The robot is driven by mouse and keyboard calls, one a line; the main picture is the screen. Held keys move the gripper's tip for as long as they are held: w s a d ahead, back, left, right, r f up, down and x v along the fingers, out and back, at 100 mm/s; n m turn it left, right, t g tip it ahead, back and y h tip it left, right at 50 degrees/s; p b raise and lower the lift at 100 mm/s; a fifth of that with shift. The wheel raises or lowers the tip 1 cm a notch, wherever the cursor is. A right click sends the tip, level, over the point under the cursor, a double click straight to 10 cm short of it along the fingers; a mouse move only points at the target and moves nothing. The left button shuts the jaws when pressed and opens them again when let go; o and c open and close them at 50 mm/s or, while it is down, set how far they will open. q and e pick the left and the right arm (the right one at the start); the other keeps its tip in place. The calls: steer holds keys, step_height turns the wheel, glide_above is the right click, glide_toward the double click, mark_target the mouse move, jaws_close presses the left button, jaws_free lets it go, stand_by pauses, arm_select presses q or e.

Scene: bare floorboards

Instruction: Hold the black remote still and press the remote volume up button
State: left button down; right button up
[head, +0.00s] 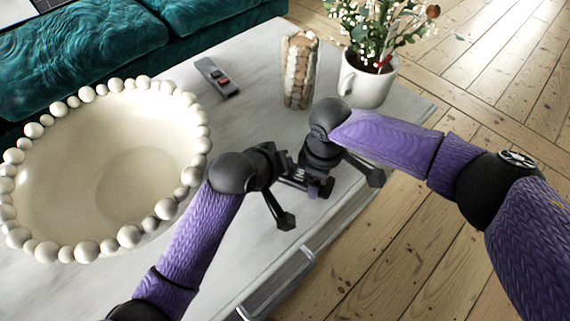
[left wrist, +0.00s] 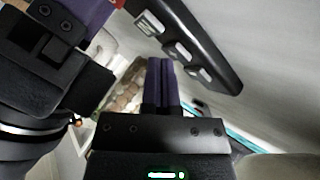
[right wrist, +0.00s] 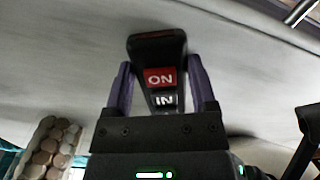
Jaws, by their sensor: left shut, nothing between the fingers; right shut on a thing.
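A black remote (right wrist: 157,52) with a red ON button and an IN button sits between the two purple fingers of my right gripper (right wrist: 160,90), which is shut on it. In the left wrist view the remote (left wrist: 205,42) shows several raised buttons. In the head view only a small part of the remote (head: 299,173) shows between the two grippers. My left gripper (left wrist: 162,62) is shut and empty, its fingertips below the remote's button side; I cannot tell whether they touch it. In the head view my left gripper (head: 284,160) faces my right gripper (head: 308,176).
A large beaded bowl (head: 110,180) fills the left. A patterned vase (head: 298,70) and a white flower mug (head: 366,80) stand behind the grippers. A teal sofa (head: 90,45) is beyond.

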arm_select(q)
steer(key=shift+r, duration=0.5)
steer(key=shift+r, duration=2.5)
stand_by(0.7)
